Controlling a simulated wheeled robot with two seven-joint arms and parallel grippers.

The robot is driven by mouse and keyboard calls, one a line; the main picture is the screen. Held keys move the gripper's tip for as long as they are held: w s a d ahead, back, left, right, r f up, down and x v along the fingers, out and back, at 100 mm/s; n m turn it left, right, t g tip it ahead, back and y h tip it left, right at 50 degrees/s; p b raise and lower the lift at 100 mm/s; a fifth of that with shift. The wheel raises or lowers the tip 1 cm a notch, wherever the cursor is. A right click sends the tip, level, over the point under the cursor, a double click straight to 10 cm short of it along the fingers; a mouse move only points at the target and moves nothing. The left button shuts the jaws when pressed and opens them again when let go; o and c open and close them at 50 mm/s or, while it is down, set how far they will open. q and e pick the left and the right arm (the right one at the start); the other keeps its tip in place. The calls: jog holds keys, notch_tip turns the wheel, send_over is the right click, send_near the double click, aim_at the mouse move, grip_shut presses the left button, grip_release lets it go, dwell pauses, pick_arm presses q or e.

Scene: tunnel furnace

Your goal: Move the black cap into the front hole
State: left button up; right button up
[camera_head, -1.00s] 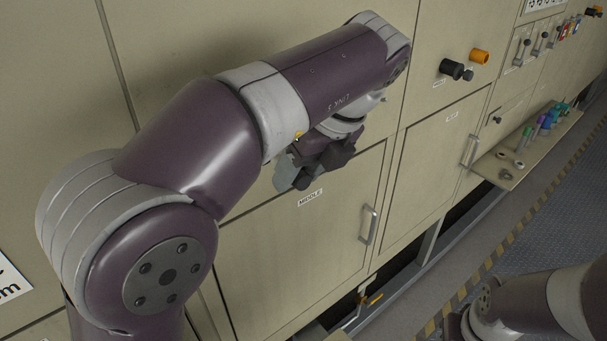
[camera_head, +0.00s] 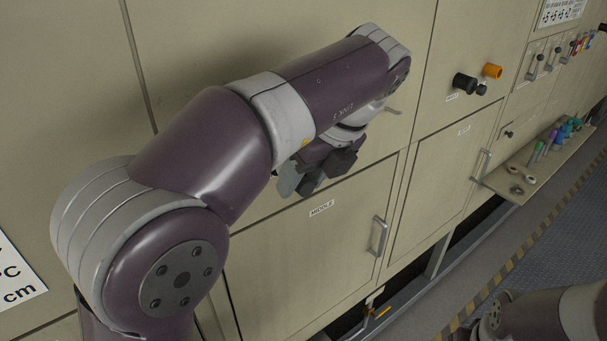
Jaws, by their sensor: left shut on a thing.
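My left gripper (camera_head: 316,176) is in front of the beige furnace wall, just above the MIDDLE label (camera_head: 321,208). It is shut on a small dark thing, which I take to be the black cap; the fingers and wrist hide most of it. I cannot tell whether it touches the wall. A black cylindrical cap (camera_head: 465,83) sticks out of the wall to the right, with a smaller dark knob (camera_head: 482,90) and an orange cap (camera_head: 493,71) beside it. No open hole shows clearly. My right gripper is out of view; only part of its arm shows at the bottom right.
Doors with handles (camera_head: 379,237) line the wall below. A light shelf (camera_head: 500,178) at the right holds rings and several coloured items. Open floor (camera_head: 545,257) lies at the right.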

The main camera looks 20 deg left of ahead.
pick_arm(q)
jog(key=shift+w+d, duration=0.15)
jog(key=shift+a, duration=0.2)
jog(key=shift+w+a, duration=0.25)
jog(key=shift+a, duration=0.15)
dwell(0.4)
jog(key=shift+w+a+p, duration=0.3)
jog(key=shift+p, duration=0.05)
dwell(0.4)
jog(key=shift+w+a, duration=0.2)
jog(key=shift+a, duration=0.05)
